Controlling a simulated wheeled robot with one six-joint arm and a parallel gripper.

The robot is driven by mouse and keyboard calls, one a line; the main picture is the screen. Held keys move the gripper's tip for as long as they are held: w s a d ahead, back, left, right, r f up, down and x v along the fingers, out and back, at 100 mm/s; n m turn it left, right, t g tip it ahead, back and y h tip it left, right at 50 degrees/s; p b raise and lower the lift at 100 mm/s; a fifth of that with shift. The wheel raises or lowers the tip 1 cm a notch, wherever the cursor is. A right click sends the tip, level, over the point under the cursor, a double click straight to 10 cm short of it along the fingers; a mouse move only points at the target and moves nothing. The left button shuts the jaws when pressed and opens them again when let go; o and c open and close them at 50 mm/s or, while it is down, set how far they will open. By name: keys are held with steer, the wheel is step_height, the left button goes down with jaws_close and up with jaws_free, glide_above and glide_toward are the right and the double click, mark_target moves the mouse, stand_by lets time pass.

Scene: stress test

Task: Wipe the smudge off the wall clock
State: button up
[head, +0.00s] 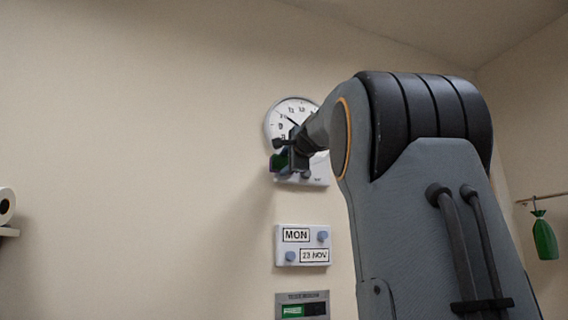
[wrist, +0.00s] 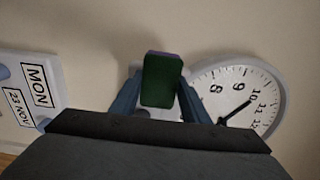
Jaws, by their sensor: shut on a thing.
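The round white wall clock (head: 287,112) hangs on the beige wall, partly hidden behind my arm. It also shows at the right of the wrist view (wrist: 272,78), with black numerals and dark hands; its lower part is hidden by my gripper. I cannot make out the smudge in either view. My gripper (head: 281,160) is in front of the clock's lower left edge. It is shut on a green sponge with a purple side (wrist: 161,80), held between the two blue-grey fingers. The sponge is beside the clock face in the wrist view; whether it touches the wall cannot be told.
Below the clock is a calendar plate (head: 302,246) reading MON, 23 NOV, with a small sign (head: 302,309) under it. A paper roll (head: 6,205) is at the far left.

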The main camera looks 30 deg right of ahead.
steer(key=shift+s+d, duration=0.25)
steer(key=shift+d, duration=0.6)
steer(key=shift+s+d, duration=0.2)
steer(key=shift+d, duration=0.6)
steer(key=shift+a, duration=0.15)
steer(key=shift+w+a, duration=0.2)
steer(key=shift+a, duration=0.7)
steer(key=shift+w+a, duration=0.2)
steer(key=shift+a, duration=0.65)
steer(key=shift+s, duration=0.1)
steer(key=shift+b+v, duration=1.15)
steer(key=shift+v, duration=1.75)
steer(key=b+v, duration=0.1)
steer(key=v, duration=0.2)
